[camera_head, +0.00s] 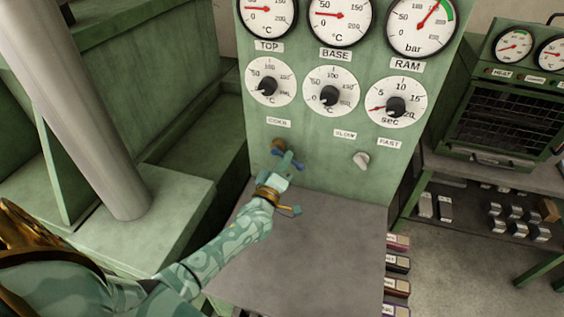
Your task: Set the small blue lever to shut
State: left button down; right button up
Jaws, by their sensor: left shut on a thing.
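The small blue lever (297,164) sits on a brass fitting (278,145) low on the left of the green panel (325,160), below a small label. My left gripper (286,163) is at the lever, its fingers shut on it and covering part of it. The lever's exact angle is hard to tell behind the fingers. My right gripper is not in view.
A pale knob (361,159) stands to the right on the panel, with dials (330,94) and gauges above. A bare grey shelf (310,245) lies below. A green machine (505,100) stands on a rack at right.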

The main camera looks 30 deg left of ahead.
pick_arm(q)
jog(key=n, duration=0.2)
jog(key=r+n+y, duration=0.1)
jog(key=n, duration=0.1)
jog(key=shift+d, duration=0.25)
jog(key=shift+w+r+n+y+p, duration=0.1)
jog(key=shift+r+n+y+p, duration=0.15)
jog(key=shift+n, duration=0.5)
jog(key=shift+r+n+y+p, duration=0.1)
jog(key=shift+n+y+p, duration=0.1)
jog(key=shift+n, duration=0.85)
jog(key=c, duration=1.5)
grip_release()
jog(key=shift+r, duration=0.1)
jog(key=shift+o, duration=0.2)
jog(key=v, duration=1.6)
jog(key=shift+s, duration=0.25)
jog(key=shift+d, duration=0.15)
